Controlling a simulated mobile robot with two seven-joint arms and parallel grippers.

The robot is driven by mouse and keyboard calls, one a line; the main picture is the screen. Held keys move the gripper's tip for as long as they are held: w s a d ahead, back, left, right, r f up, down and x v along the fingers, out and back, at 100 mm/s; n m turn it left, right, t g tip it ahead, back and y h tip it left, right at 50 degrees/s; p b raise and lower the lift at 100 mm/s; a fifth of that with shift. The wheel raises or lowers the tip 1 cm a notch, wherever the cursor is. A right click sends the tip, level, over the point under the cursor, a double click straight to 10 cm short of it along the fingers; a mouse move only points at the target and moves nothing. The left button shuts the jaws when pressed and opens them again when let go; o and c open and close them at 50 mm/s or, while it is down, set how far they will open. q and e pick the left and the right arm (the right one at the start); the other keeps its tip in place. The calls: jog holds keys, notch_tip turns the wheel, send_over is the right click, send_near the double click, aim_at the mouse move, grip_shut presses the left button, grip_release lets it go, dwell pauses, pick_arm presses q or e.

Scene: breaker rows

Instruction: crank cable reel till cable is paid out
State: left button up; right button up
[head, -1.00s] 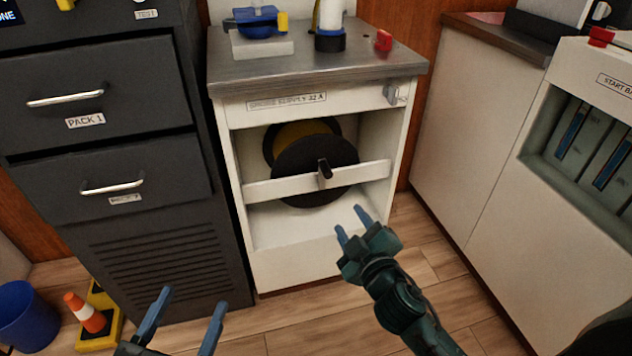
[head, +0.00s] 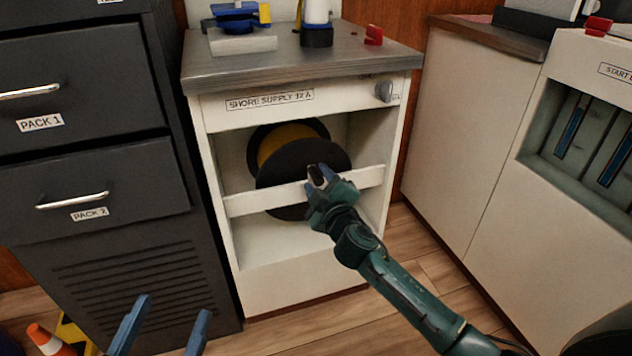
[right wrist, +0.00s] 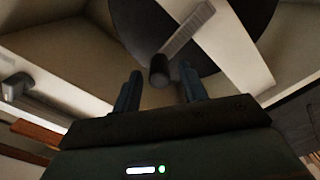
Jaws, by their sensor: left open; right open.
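The cable reel (head: 290,163) sits in the open bay of the white shore supply cabinet (head: 262,284), with dark flanges and yellow cable between them. A white bar (head: 250,202) crosses the bay in front of it. My right gripper (head: 318,174) is open at the reel's front and covers most of the crank handle in the head view. In the right wrist view the dark crank handle (right wrist: 159,71) lies between the two open fingers (right wrist: 158,88), toward their tips; I cannot tell if they touch it. My left gripper (head: 165,325) is open and empty, low at the left.
A dark drawer cabinet (head: 100,250) stands close on the left. A white counter (head: 450,140) and a battery housing (head: 590,200) stand on the right. A cone (head: 48,340) is on the floor at lower left. A grey knob (head: 384,92) is on the cabinet front.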

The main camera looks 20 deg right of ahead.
jog(key=shift+w+a, duration=0.1)
jog(key=shift+w, duration=0.85)
grip_shut()
